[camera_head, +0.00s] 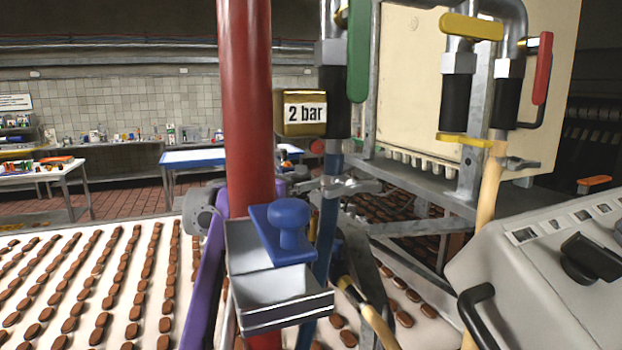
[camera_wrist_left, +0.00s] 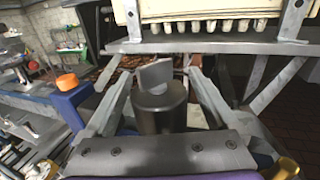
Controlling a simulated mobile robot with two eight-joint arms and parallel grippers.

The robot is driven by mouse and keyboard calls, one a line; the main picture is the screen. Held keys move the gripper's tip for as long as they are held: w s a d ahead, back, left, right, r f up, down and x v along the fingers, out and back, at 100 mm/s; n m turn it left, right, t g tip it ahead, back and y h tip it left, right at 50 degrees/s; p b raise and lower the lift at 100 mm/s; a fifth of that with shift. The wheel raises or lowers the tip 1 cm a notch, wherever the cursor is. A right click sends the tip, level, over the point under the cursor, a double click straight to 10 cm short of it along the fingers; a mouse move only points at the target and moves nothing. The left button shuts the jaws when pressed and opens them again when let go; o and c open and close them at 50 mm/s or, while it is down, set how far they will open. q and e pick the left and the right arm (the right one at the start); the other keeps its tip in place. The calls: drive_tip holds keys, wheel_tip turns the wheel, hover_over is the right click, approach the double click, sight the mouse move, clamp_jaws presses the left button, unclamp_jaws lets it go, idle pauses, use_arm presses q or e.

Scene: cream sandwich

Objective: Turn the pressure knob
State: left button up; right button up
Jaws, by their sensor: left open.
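The pressure knob (camera_wrist_left: 152,74), a dark grey cylinder with a flat pale grip on top, shows in the left wrist view. My left gripper (camera_wrist_left: 163,72) is open, with one finger on each side of the knob. Gaps show between the fingers and the knob, and I cannot tell of any contact. In the head view, my left gripper (camera_head: 350,187) is small and partly hidden behind the red pipe, below the gold "2 bar" display (camera_head: 305,112). The knob is not clear in that view. My right gripper is not in view.
A thick red pipe (camera_head: 246,110) stands upright in front of my left arm. A metal box (camera_head: 262,300) with a blue knobbed part is in front. Valves with green, yellow and red handles (camera_head: 542,68) hang at upper right. A grey control panel (camera_head: 545,270) fills the lower right.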

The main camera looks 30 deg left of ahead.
use_arm(q)
drive_tip(key=c, duration=1.4)
drive_tip(key=shift+o, duration=0.2)
drive_tip(key=shift+a+r+n+t+y, duration=0.15)
drive_tip(key=shift+n+t+y, duration=0.35)
drive_tip(key=shift+n+y, duration=0.85)
drive_tip(key=shift+w+a+y+p, duration=0.1)
drive_tip(key=shift+a+y+p, duration=0.15)
drive_tip(key=shift+y, duration=0.5)
drive_tip(key=o, duration=1.4)
drive_tip(key=shift+c, duration=0.2)
